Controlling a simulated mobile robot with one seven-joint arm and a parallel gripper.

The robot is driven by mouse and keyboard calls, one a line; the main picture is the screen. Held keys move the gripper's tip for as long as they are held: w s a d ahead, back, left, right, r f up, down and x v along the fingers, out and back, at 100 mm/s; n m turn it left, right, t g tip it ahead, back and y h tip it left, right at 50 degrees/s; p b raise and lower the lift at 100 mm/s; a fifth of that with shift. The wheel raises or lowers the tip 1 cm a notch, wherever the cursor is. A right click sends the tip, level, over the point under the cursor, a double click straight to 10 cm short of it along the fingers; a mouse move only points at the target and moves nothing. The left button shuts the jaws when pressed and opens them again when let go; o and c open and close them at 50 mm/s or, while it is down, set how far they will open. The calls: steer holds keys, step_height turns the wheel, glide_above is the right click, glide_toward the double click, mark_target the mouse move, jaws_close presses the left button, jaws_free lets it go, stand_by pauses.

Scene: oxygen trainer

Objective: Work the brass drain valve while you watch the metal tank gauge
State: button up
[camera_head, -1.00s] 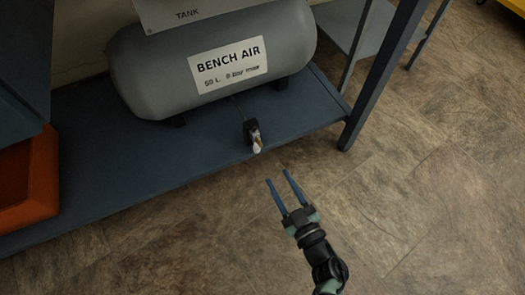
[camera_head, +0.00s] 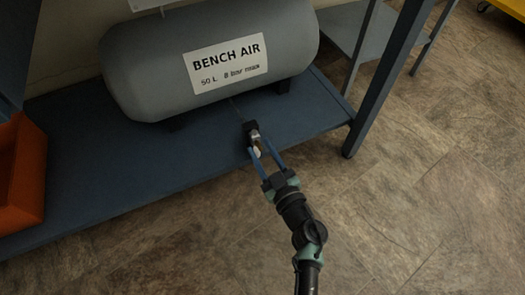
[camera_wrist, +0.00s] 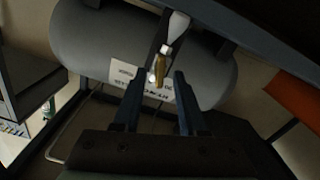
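The brass drain valve (camera_head: 254,135) sits on a dark block at the front edge of the blue shelf, below the grey tank (camera_head: 150,85). Its pale tip (camera_head: 257,152) points out toward me. My gripper (camera_head: 258,144) is open, with one blue finger on either side of the valve. In the wrist view the brass part (camera_wrist: 159,70) shows between the fingertips, with a gap visible on both sides. The metal tank gauge is not in view; only the lower edge of a white panel (camera_head: 150,4) shows above the tank.
The blue shelf (camera_head: 120,185) runs under the tank, with a blue table leg (camera_head: 385,80) to the right. An orange bin (camera_head: 22,175) stands at the left. The tiled floor in front is clear.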

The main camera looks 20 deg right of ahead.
jaws_close()
steer(key=shift+r+p, duration=0.1)
steer(key=shift+p, duration=0.2)
steer(key=shift+r+m+p, duration=0.25)
steer(key=shift+m+p, duration=0.35)
steer(key=shift+p, duration=0.6)
steer(key=shift+f+m+p, duration=0.1)
steer(key=shift+m+p, duration=0.6)
steer(key=shift+p, duration=0.1)
steer(key=shift+f+m, duration=0.25)
steer(key=shift+m, duration=0.15)
steer(key=shift+o, duration=0.5)
jaws_free()
